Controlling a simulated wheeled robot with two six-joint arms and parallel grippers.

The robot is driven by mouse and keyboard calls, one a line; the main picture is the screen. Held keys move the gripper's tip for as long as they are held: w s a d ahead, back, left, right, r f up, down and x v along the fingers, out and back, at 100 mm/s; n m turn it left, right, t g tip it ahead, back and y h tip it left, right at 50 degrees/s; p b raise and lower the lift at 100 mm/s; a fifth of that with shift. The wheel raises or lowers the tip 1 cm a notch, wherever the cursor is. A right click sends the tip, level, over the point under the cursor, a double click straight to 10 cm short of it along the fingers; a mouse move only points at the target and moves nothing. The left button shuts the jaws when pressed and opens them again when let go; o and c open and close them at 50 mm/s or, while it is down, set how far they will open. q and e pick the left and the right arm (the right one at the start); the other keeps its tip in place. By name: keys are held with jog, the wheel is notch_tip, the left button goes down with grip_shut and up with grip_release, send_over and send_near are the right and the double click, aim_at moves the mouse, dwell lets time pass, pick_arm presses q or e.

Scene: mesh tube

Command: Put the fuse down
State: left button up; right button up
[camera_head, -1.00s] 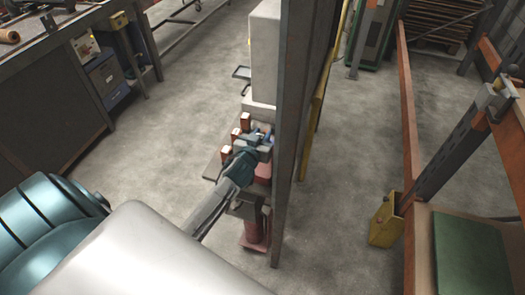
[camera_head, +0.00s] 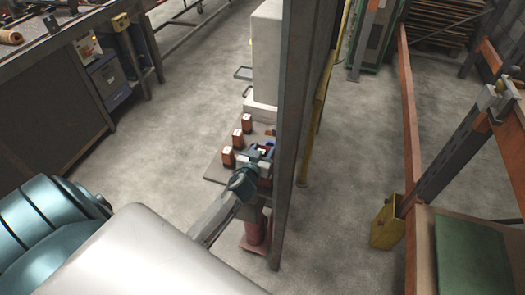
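My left gripper (camera_head: 262,153) is over the right part of a grey shelf (camera_head: 214,170) beside a tall grey post. It is small and partly covered by its own wrist, and I cannot tell whether its fingers are open or shut. A small pale patch shows between the fingers; it may be the top of a fuse. Several orange-brown blocks with pale tops, which look like fuses, stand upright on the shelf left of the gripper: a near one (camera_head: 228,157), a middle one (camera_head: 237,139) and a far one (camera_head: 247,123). My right gripper is not in view.
The tall grey post (camera_head: 291,130) stands close right of the gripper. A pale cabinet (camera_head: 265,60) rises behind the shelf. A dark workbench (camera_head: 50,110) is at left, an orange-framed rack (camera_head: 408,120) at right. The floor between bench and shelf is clear.

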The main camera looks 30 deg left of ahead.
pick_arm(q)
jog(key=shift+r, duration=0.15)
jog(key=shift+s, duration=0.2)
jog(key=b+v, duration=0.3)
jog(key=v, duration=0.8)
jog(key=shift+s+d+r, duration=0.15)
jog(key=shift+s, duration=0.15)
